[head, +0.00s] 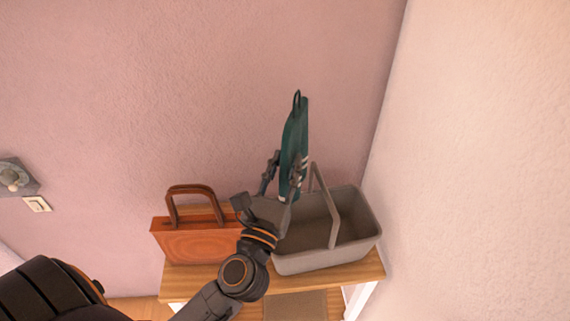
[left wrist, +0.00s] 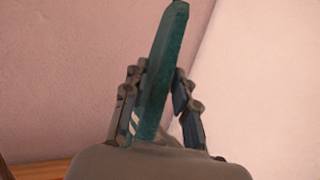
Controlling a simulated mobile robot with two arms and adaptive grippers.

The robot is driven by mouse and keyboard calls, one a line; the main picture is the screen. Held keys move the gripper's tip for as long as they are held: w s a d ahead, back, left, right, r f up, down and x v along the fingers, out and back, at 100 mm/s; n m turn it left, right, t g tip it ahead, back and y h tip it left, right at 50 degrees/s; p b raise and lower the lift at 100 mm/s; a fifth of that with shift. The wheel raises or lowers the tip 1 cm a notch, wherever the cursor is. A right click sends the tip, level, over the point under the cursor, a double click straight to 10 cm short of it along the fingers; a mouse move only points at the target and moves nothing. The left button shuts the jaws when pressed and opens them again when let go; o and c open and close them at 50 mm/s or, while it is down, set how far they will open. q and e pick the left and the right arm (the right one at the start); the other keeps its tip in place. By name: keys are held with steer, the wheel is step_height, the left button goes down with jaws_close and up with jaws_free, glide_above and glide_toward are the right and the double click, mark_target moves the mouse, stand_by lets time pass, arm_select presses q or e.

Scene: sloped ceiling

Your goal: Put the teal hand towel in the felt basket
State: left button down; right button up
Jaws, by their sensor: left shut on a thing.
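The teal hand towel (head: 295,140) is long and folded, with a dark loop at its top and pale stripes low down. My left gripper (head: 286,168) is shut on it and holds it upright above the left part of the felt basket. The towel also shows between the fingers in the left wrist view (left wrist: 162,75). The felt basket (head: 328,259) is grey with a raised handle and stands on a wooden table. The inside that shows looks empty; my gripper hides its left end. My right gripper is not in view.
An orange bag (head: 192,240) with brown handles stands on the wooden table (head: 330,279), left of the basket. A pink wall is behind, and a pale wall is close on the right.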

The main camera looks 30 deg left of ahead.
mark_target(284, 194)
arm_select(q)
steer(key=shift+f+b, duration=0.35)
steer(key=shift+f, duration=0.4)
steer(key=shift+f+b, duration=0.35)
steer(key=shift+f, duration=0.05)
step_height(284, 194, down, 6)
steer(key=b, duration=0.5)
step_height(284, 194, down, 5)
steer(key=b, duration=0.5)
step_height(284, 194, down, 7)
steer(key=b, duration=0.6)
steer(key=shift+b, duration=0.35)
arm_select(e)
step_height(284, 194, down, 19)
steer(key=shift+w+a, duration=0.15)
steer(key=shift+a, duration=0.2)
arm_select(q)
steer(key=c, duration=1)
jaws_free()
